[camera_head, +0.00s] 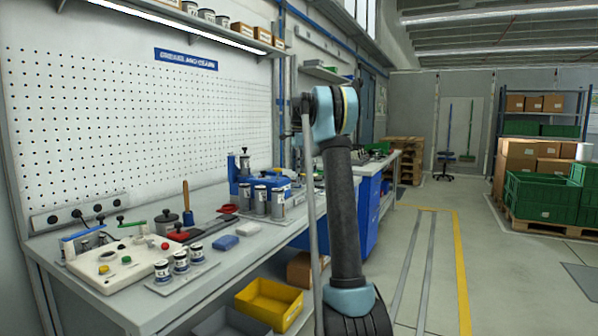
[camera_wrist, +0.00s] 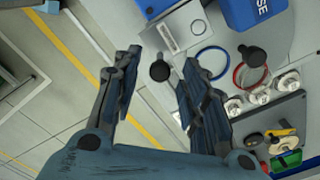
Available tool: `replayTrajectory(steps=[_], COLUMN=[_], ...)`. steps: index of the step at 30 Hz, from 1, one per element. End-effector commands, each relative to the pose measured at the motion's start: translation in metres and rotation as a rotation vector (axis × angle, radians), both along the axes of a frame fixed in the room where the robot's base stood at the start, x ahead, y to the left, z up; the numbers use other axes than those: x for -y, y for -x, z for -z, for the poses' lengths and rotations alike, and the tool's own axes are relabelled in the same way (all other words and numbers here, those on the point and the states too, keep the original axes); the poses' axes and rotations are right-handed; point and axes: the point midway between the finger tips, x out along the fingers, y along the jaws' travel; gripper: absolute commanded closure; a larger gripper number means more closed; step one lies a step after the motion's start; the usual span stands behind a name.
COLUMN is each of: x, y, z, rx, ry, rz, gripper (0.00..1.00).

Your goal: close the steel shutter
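I cannot make out a steel shutter in either view. My gripper (camera_wrist: 162,62) is open in the wrist view, with its two dark fingers apart. A round black knob (camera_wrist: 160,71) shows between the fingers, and I cannot tell how far it is from them. Nothing is held. In the head view my arm stands up in the middle of the picture and hides part of the bench behind it; the gripper's fingers are not clear there.
A long workbench (camera_head: 130,318) runs along the left under a white pegboard (camera_head: 110,110), with a control box (camera_head: 118,262), jars and tools on it. A yellow bin (camera_head: 270,300) sits below. Green crates (camera_head: 540,197) stand on a pallet at right. The marked floor (camera_head: 430,270) is clear.

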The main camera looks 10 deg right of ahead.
Motion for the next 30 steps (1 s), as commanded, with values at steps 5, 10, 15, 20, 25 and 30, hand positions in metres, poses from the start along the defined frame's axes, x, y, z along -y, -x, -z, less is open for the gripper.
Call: replayTrajectory(steps=[5,10,15,20,25,30], x=[0.0,0.0,0.0,0.0,-0.004,-0.02], y=[0.0,0.0,0.0,0.0,-0.003,-0.015], z=[0.006,0.006,0.006,0.006,0.006,0.006], rx=[0.0,0.0,0.0,0.0,0.0,0.0], ry=[0.0,0.0,0.0,0.0,0.0,0.0], rz=[0.0,0.0,0.0,0.0,-0.001,-0.002], gripper=[0.6,0.6,0.85,1.0,1.0,1.0])
